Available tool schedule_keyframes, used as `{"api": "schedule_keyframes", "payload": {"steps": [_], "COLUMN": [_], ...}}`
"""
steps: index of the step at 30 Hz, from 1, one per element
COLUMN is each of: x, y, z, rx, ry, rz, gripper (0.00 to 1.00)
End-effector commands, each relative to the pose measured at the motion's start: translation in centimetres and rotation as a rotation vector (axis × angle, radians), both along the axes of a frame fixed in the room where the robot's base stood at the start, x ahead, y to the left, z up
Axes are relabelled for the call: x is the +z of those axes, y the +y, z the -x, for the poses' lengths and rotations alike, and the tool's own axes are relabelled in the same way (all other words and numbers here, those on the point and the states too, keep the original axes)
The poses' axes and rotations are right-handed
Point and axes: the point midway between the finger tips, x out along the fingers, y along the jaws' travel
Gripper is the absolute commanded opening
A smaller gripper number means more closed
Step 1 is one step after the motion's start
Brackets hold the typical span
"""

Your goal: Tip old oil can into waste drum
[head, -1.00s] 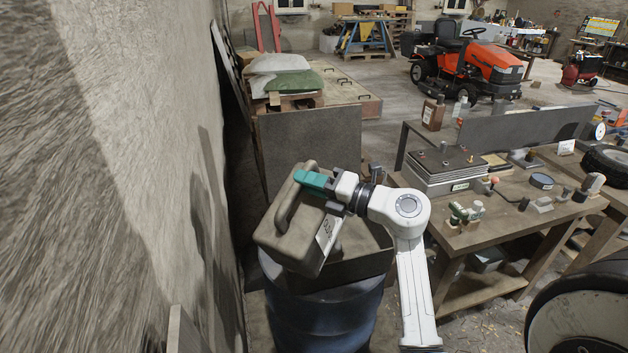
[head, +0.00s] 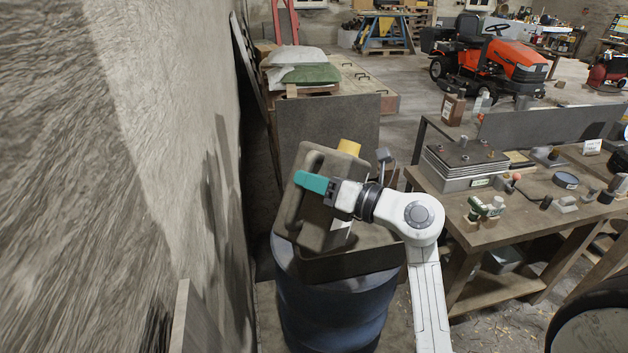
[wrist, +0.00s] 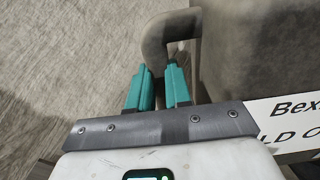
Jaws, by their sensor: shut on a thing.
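The old oil can (head: 322,215) is a grey-brown jerrycan held tilted above the blue waste drum (head: 330,312). A yellow piece (head: 349,147) shows at its upper right edge; I cannot tell if it is part of the can. My gripper (head: 312,182), with teal fingers, is shut on the can's handle. In the wrist view the fingers (wrist: 158,72) meet the handle (wrist: 160,40), and the can (wrist: 250,50) fills the upper right with a partly cut-off white label (wrist: 285,115). A dark open-looking box or funnel (head: 350,264) sits on the drum top. No flowing oil is visible.
A rough wall (head: 180,130) stands close on the left. A workbench (head: 530,232) with a battery-like block (head: 462,165) and small parts stands to the right. A dark upright panel (head: 328,130) is behind the drum. A red mower (head: 497,60) stands further back.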

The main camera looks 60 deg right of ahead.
Motion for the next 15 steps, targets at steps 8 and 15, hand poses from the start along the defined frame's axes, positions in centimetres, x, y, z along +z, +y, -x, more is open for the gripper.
{"api": "schedule_keyframes", "payload": {"steps": [8, 15], "x": [-2.4, -4.0], "y": [-0.2, -0.3], "z": [0.0, 0.0], "rx": [0.0, 0.001], "ry": [0.009, 0.019], "rz": [0.15, 0.282], "gripper": [0.0, 0.0]}}
